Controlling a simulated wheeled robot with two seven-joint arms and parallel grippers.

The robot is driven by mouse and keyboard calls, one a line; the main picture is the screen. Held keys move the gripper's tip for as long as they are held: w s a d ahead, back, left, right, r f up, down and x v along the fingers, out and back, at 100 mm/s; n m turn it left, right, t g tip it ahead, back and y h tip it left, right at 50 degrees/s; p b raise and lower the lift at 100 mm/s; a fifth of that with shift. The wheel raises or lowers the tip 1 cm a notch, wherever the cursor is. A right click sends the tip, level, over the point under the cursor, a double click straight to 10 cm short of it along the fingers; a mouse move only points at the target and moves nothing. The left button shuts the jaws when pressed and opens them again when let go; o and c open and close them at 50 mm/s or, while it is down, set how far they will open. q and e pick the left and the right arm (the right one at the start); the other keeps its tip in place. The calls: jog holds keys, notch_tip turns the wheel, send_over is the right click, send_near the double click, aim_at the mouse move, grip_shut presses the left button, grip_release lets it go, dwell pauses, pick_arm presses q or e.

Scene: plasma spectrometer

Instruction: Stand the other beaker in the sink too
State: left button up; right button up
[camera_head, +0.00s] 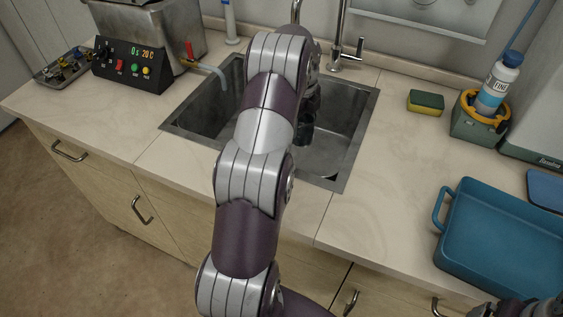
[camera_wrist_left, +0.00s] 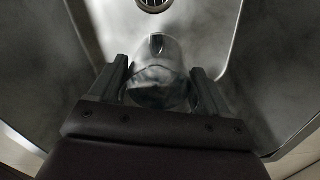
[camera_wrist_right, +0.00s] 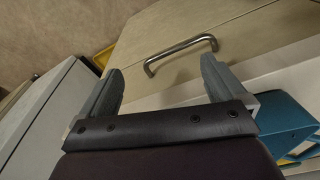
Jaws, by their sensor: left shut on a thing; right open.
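My left arm reaches over the sink (camera_head: 345,150), and my left gripper (camera_head: 304,125) is down inside the basin. The sink floor and drain (camera_wrist_left: 154,3) show beyond the beaker. I cannot tell whether its base touches the floor. No second beaker can be made out; my arm hides part of the basin. My right gripper (camera_wrist_right: 160,84) is open and empty, in front of a cabinet drawer handle (camera_wrist_right: 180,54).
The tap (camera_head: 340,50) stands behind the sink. A heated bath with a control panel (camera_head: 132,66) is to the left, its tube over the sink edge. A sponge (camera_head: 426,102), a bottle (camera_head: 497,85) in a green holder and a blue tray (camera_head: 490,253) are on the right.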

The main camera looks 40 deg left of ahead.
aim_at(299, 145)
pick_arm(q)
notch_tip(299, 145, down, 3)
jog(key=shift+f+b, duration=0.1)
jog(key=shift+b, duration=0.45)
notch_tip(299, 145, down, 6)
jog(key=shift+s+p, duration=0.1)
jog(key=shift+p, duration=0.2)
jog(key=shift+f, duration=0.15)
pick_arm(e)
jog(key=shift+f, duration=0.8)
pick_arm(q)
jog(key=shift+f, duration=0.1)
pick_arm(e)
jog(key=shift+s, duration=0.1)
pick_arm(q)
jog(key=o, duration=1.1)
jog(key=shift+c, duration=0.2)
notch_tip(299, 145, up, 7)
jog(key=shift+r+p, duration=0.15)
jog(key=shift+p, duration=0.15)
notch_tip(299, 145, up, 5)
jog(key=p, duration=0.3)
jog(key=shift+r, duration=0.15)
pick_arm(e)
notch_tip(299, 145, up, 4)
jog(key=shift+f, duration=0.1)
